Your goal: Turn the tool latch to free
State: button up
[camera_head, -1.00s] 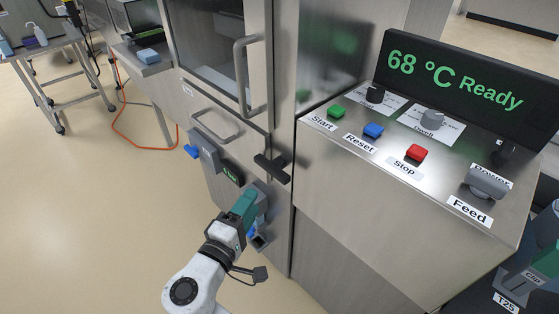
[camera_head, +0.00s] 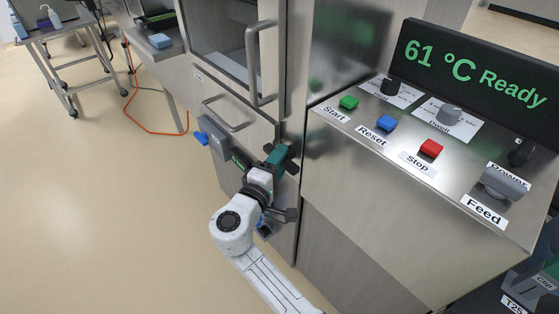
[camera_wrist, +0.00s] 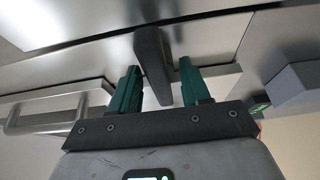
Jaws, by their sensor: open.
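The tool latch looks to be the black bar handle (camera_head: 291,166) on the steel front of the machine, below the door. In the head view my gripper covers most of it. In the wrist view the dark bar (camera_wrist: 149,58) stands between the two green fingers of my gripper (camera_wrist: 160,72). The fingers are apart, one on each side of the bar, with a gap showing on the right. I cannot tell whether the left finger touches it. In the head view my gripper (camera_head: 277,155) is at the latch.
A grey box (camera_head: 213,139) with a blue handle (camera_head: 201,137) is left of the latch. A drawer-like pull (camera_head: 226,114) and a tall door handle (camera_head: 262,65) are above. The control panel (camera_head: 400,135) is at right; its display (camera_head: 475,75) reads 61 °C Ready.

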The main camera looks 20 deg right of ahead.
jog(key=shift+c, duration=0.2)
jog(key=c, duration=0.7)
jog(key=shift+c, duration=0.2)
jog(key=shift+r+p, duration=0.1)
jog(key=shift+p, duration=0.2)
jog(key=n+p, duration=0.2)
jog(key=p, duration=0.1)
jog(key=shift+r+g+y, duration=0.3)
jog(key=shift+g, duration=0.1)
jog(key=n+p, duration=0.1)
jog(key=p, duration=0.2)
jog(key=n+g+p, duration=0.1)
jog(key=n+p, duration=0.1)
jog(key=p, duration=0.1)
jog(key=shift+r+n+g+y, duration=0.1)
jog(key=shift+n+g+y, duration=0.2)
jog(key=n+g+p, duration=0.1)
jog(key=n+p, duration=0.1)
jog(key=n+g+p, duration=0.1)
jog(key=n+p, duration=0.1)
jog(key=shift+w+g+p, duration=0.2)
jog(key=shift+g+p, duration=0.1)
jog(key=n+g, duration=0.1)
jog(key=n, duration=0.1)
jog(key=n+g+p, duration=0.1)
jog(key=shift+f+n+g, duration=0.25)
jog(key=shift+n+g, duration=0.05)
